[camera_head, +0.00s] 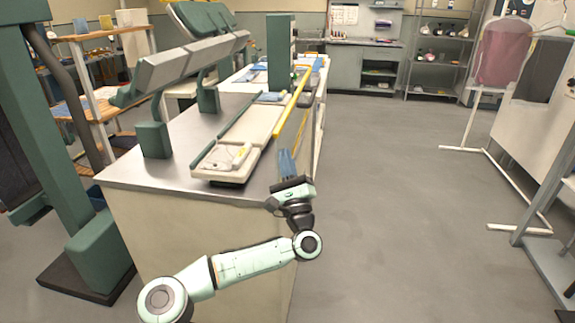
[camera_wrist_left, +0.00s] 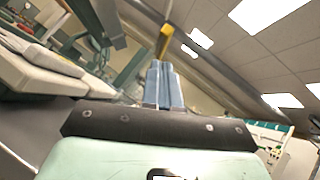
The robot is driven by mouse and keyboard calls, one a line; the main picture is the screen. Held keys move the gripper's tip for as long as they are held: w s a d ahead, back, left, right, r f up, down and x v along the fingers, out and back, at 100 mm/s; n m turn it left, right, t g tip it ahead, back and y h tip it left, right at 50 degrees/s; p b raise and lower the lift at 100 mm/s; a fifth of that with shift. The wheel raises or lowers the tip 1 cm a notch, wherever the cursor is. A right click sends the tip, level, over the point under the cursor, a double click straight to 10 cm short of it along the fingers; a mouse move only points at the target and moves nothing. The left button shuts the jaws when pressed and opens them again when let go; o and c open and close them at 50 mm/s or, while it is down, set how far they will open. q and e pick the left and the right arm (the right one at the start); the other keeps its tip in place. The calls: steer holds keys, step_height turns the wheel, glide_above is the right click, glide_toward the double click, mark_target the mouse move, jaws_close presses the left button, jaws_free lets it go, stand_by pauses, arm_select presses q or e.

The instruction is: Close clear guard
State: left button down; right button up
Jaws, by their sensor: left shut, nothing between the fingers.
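The clear guard shows as a see-through panel with a yellow edge bar (camera_head: 293,102) along the right side of the long bench. It looks raised beside the pale machine bed (camera_head: 250,128); its exact angle is hard to tell. In the left wrist view the yellow bar (camera_wrist_left: 166,34) shows end-on beyond the fingertips. My left gripper (camera_head: 287,153) has blue fingers, shut and empty, just below the near end of the yellow bar. The shut fingers also show in the left wrist view (camera_wrist_left: 163,70). I cannot tell whether they touch the guard. My right gripper is not in view.
The steel-topped bench (camera_head: 128,170) carries a green and grey angled machine head (camera_head: 180,65) at left. A pink garment bag (camera_head: 505,52) hangs on a white rail frame (camera_head: 470,125) at right. The grey floor (camera_head: 390,190) between bench and rail is clear.

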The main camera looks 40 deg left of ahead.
arm_select(q)
steer(key=v, duration=1.3)
steer(key=shift+p, duration=0.3)
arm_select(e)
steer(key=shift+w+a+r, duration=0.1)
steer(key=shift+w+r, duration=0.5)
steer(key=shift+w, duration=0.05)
arm_select(q)
steer(key=shift+s+d+f, duration=0.1)
steer(key=shift+d, duration=0.05)
